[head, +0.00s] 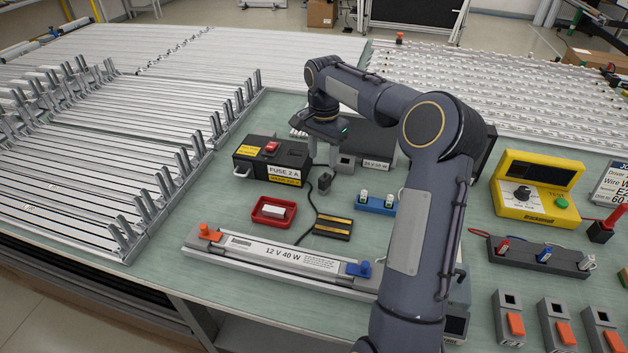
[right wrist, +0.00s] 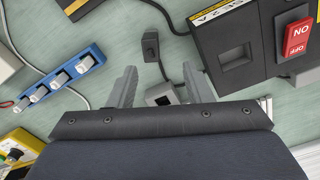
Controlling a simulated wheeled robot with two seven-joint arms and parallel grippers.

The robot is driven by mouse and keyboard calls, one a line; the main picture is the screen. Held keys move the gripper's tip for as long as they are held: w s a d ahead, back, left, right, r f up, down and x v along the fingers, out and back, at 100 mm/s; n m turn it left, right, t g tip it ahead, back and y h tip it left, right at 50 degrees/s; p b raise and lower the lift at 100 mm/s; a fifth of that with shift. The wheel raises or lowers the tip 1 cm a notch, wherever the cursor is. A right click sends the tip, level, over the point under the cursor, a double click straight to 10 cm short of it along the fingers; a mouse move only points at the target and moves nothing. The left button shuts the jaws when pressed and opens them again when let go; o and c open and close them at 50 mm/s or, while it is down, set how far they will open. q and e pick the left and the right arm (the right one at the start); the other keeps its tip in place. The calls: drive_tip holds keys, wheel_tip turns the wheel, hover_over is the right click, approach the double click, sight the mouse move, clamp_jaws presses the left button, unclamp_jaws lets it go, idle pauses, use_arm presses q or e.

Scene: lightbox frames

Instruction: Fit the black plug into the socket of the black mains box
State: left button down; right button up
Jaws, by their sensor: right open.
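The black mains box (head: 257,165) stands left of my right gripper in the head view, with a red switch and a "FUSE 2 A" label. In the right wrist view the mains box (right wrist: 210,55) is at the upper right, with a dark rectangular recess beside the switch that looks like the socket. The small black plug (right wrist: 150,48) is beyond my fingertips, with a cable running back between them; in the head view the plug (head: 326,182) is just below the gripper. My right gripper (right wrist: 158,68) is open and empty. My left gripper is out of view.
A grey block (right wrist: 160,95) with a dark opening shows between the fingers. A blue holder (head: 376,205), a red tray (head: 256,214), a black-and-yellow block (head: 333,228) and a long lamp fixture (head: 260,250) lie nearby. A yellow meter (head: 530,205) stands right.

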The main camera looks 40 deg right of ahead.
sight(325, 175)
drive_tip(key=shift+s+f, duration=0.25)
drive_tip(key=shift+f, duration=0.15)
drive_tip(key=f, duration=0.3)
drive_tip(key=s+f, duration=0.1)
drive_tip(key=f, duration=0.1)
drive_tip(key=shift+a+f, duration=0.15)
drive_tip(key=shift+f, duration=0.1)
drive_tip(key=shift+w+f, duration=0.1)
drive_tip(key=shift+f, duration=0.35)
clamp_jaws()
drive_tip(key=shift+r, duration=0.15)
